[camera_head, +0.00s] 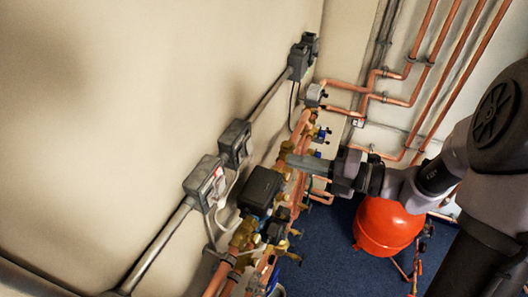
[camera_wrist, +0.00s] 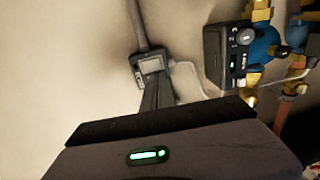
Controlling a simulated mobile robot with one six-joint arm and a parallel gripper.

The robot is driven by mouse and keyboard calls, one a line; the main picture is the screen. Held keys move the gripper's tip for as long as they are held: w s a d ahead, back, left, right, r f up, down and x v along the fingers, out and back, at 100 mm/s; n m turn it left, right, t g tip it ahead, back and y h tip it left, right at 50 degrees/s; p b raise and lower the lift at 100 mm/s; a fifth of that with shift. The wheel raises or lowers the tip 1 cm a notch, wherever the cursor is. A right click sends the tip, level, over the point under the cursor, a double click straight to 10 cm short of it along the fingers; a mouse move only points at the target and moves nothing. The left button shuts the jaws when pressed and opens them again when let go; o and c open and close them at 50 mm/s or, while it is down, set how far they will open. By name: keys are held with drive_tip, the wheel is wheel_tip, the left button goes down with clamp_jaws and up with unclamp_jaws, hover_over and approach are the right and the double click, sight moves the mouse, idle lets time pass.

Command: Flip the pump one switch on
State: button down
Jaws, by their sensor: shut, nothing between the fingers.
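Grey switch boxes are fixed to the wall along a conduit. In the head view one box (camera_head: 205,183) is nearest, with a small red-marked face, and a second box (camera_head: 235,143) is just beyond it. I cannot read which one is pump one. My gripper (camera_head: 291,160) is shut and empty, pointing left toward the wall above the pipes. In the wrist view a grey switch box (camera_wrist: 150,63) with a pale face is straight ahead. My shut fingers (camera_wrist: 155,78) line up with its lower part; contact cannot be told. The switch's position is too small to tell.
A black pump unit (camera_head: 260,188) sits on the copper pipes below the boxes; in the wrist view its dial face (camera_wrist: 237,58) is right of my fingers. Cables hang from the boxes. A red tank (camera_head: 385,226) stands on the blue floor. The upper wall is clear.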

drive_tip(key=x, duration=0.9)
drive_tip(key=shift+d, duration=0.1)
drive_tip(key=s+d+f, duration=0.1)
drive_tip(key=s+d, duration=0.1)
drive_tip(key=d, duration=0.4)
drive_tip(key=s+d, duration=0.2)
drive_tip(key=d, duration=0.4)
drive_tip(key=shift+s+d+f+p, duration=0.3)
drive_tip(key=shift+f, duration=0.1)
drive_tip(key=shift+d, duration=0.1)
